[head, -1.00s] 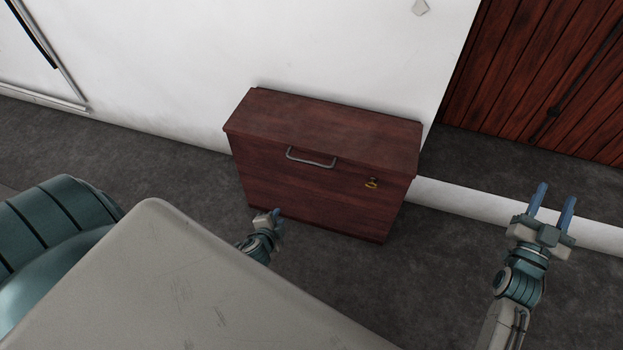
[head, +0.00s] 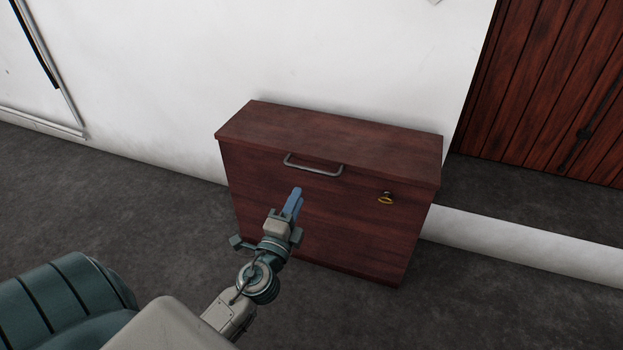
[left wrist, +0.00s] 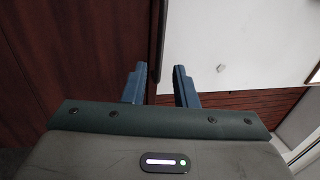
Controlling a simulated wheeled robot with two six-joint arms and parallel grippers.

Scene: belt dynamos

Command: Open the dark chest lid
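The dark chest (head: 320,235) is a reddish-brown wooden box standing against the white wall. Its lid (head: 330,142) is down. A grey metal bar handle (head: 314,168) sits at the front under the lid's edge, and a yellow key or lock (head: 386,198) is to its right. My left gripper (head: 294,200) is in front of the chest, a little below the handle, pointing up towards it. In the left wrist view its two blue fingers (left wrist: 160,85) stand apart with nothing between them. Dark wood of the chest (left wrist: 110,50) fills the left of that view. My right gripper does not show.
The white wall (head: 350,60) stands behind the chest. A red-brown plank door (head: 550,90) is at the right, beyond a low white ledge (head: 530,245). The dark grey floor (head: 120,185) is clear left of the chest.

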